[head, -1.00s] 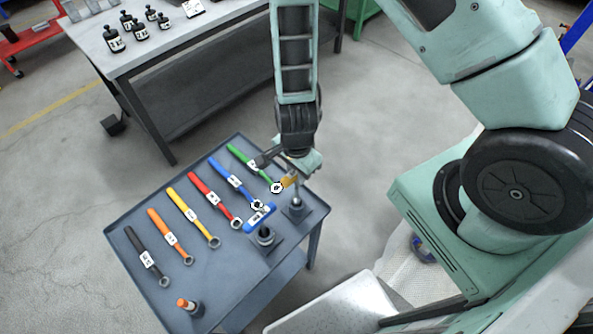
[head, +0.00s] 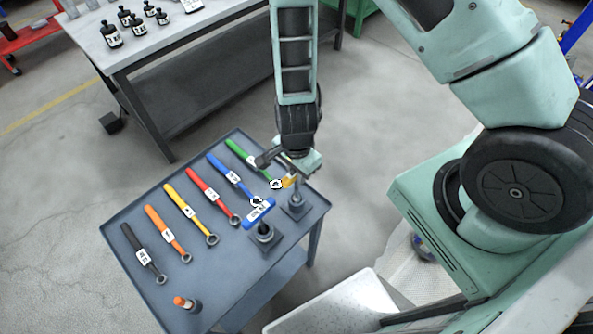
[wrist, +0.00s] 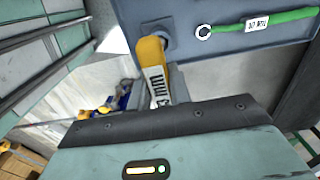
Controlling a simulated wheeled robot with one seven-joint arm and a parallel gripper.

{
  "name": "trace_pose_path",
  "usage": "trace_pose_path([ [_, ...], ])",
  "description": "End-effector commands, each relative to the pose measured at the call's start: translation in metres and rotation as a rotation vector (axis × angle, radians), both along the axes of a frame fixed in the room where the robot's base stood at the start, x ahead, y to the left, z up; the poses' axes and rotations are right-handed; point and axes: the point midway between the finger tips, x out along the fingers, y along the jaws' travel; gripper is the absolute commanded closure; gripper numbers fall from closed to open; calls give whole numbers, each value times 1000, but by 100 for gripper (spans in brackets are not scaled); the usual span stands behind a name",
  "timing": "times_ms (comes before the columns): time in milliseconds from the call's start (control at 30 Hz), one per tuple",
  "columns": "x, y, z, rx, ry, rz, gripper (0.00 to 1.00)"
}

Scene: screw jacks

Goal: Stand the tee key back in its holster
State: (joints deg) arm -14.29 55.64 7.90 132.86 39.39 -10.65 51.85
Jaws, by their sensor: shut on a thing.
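The yellow tee key (head: 288,181) is at my gripper (head: 290,174) over the right end of the tray table. In the wrist view its yellow handle (wrist: 152,62), with a white label, juts out from my gripper, which is shut on it. Its stem runs down toward a dark square-based stand (head: 297,207); whether the stem is seated there I cannot tell. A blue tee handle (head: 258,212) with a white label stands over a second square-based stand (head: 266,240), to the left and nearer. The fingertips are mostly hidden.
Several coloured wrenches, such as the green wrench (head: 240,152) and black wrench (head: 138,246), lie in a row on the blue-grey table (head: 215,270). An orange-topped cylinder (head: 183,302) stands at its near left. A workbench (head: 185,35) with black bottles stands behind.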

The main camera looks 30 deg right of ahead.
Motion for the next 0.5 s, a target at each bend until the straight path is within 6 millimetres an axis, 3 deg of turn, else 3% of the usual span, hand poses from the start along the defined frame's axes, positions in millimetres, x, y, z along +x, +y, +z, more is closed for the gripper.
trace_pose_path([
  [500, 0, 0, -21, 0, -1, 0, 100],
])
